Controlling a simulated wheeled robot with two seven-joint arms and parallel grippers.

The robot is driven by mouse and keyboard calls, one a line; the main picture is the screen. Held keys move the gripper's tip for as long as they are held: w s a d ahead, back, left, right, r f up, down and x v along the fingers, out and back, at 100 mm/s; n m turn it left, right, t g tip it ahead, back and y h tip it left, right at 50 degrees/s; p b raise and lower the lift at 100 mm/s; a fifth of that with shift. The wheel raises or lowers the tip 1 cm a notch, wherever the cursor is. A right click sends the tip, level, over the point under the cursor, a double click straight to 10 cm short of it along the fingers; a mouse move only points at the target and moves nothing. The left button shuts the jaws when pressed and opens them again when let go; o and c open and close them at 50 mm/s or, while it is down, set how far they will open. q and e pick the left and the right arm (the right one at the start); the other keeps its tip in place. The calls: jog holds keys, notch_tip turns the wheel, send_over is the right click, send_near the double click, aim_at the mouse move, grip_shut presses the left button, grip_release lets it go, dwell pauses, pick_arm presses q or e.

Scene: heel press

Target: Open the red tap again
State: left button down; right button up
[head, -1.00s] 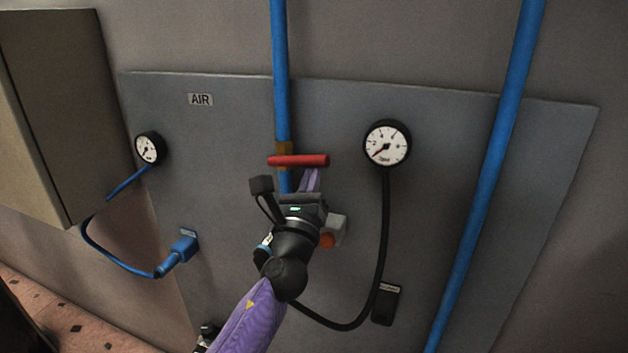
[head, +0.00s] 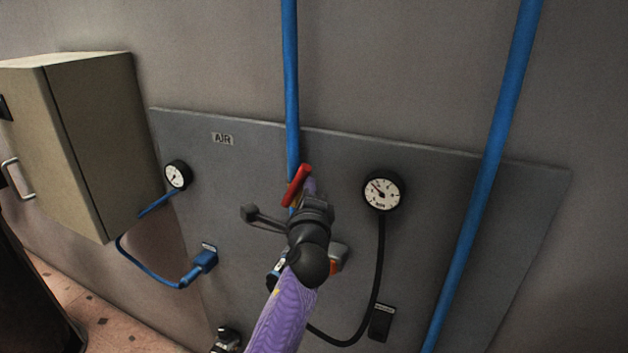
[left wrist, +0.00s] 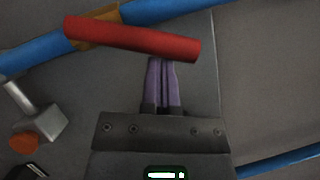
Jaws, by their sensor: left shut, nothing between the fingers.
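The red tap (head: 296,186) is a red bar handle on the blue vertical pipe (head: 291,90). In the head view the handle stands steeply slanted, close to the line of the pipe. In the left wrist view the red handle (left wrist: 135,38) lies at a small angle to the blue pipe (left wrist: 30,55), over a brass-coloured fitting (left wrist: 92,27). My left gripper (left wrist: 163,62) has its purple fingers shut together with nothing between them, tips right at the handle's edge. I cannot tell if they touch it. My right gripper is not in view.
A grey panel labelled AIR carries a left gauge (head: 178,175), a right gauge (head: 383,191) with a black hose, and a blue plug (head: 203,262). An orange-red button (left wrist: 24,142) sits beside the tap. A beige cabinet (head: 100,150) juts out at left.

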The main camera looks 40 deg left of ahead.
aim_at(296, 178)
pick_arm(q)
jog(key=n+p, duration=0.1)
jog(key=a+r+n+g+p, duration=0.1)
jog(key=p, duration=0.1)
jog(key=r+n+p, duration=0.1)
jog(key=shift+s+a+n+g+p, duration=0.25)
jog(key=shift+a+n+g+p, duration=0.05)
jog(key=shift+a, duration=0.1)
jog(key=shift+a+n+h+p, duration=0.2)
jog(key=shift+n+h+p, duration=0.1)
jog(key=shift+p, duration=0.25)
jog(key=shift+a+n+p, duration=0.2)
jog(key=shift+n+p, duration=0.1)
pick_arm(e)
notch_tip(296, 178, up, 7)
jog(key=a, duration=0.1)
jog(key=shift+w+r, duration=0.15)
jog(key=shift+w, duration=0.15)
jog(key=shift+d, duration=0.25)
